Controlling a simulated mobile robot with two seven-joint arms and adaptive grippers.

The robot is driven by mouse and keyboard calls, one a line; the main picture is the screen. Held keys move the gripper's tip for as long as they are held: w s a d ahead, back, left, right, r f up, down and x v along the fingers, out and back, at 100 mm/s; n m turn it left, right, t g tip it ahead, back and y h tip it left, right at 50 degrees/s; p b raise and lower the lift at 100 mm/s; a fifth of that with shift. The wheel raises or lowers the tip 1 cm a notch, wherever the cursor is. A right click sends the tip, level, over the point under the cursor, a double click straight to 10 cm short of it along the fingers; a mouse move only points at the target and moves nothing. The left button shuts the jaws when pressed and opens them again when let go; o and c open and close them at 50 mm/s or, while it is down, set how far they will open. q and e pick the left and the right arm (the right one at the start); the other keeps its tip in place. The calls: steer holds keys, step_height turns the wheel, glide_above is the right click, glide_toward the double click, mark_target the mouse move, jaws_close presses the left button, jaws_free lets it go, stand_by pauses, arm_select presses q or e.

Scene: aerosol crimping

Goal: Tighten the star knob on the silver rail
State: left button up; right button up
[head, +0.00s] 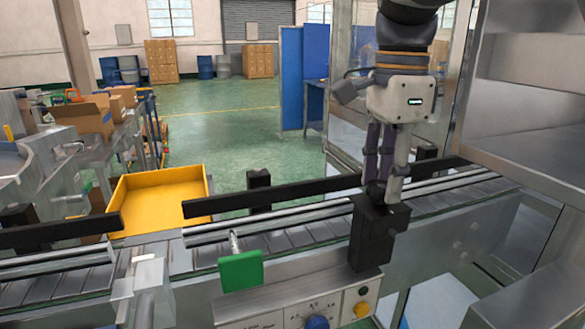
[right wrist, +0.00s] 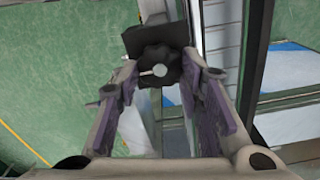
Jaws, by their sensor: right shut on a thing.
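The black star knob (head: 375,191) sits on top of a black clamp block (head: 372,235) at the conveyor's near side. In the right wrist view the lobed knob (right wrist: 158,66) shows a pale round centre, with the dark block (right wrist: 155,38) behind it. My right gripper (head: 385,190) points down from above, shut on the knob with a fingertip on each side; its fingers (right wrist: 162,72) also frame the knob in the right wrist view. The silver rail (head: 290,216) runs along the conveyor and passes behind the block. My left gripper is out of view.
Black guide bars (head: 270,196) run along the conveyor (head: 285,238). A yellow tray (head: 160,200) lies beyond it at the left. A green plate (head: 240,271) and a control panel (head: 295,310) with a blue knob are in front. A metal cabinet (head: 525,90) stands at the right.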

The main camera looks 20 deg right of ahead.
mark_target(385, 186)
steer(key=o, duration=1.2)
steer(key=shift+c, duration=0.2)
step_height(385, 186, up, 12)
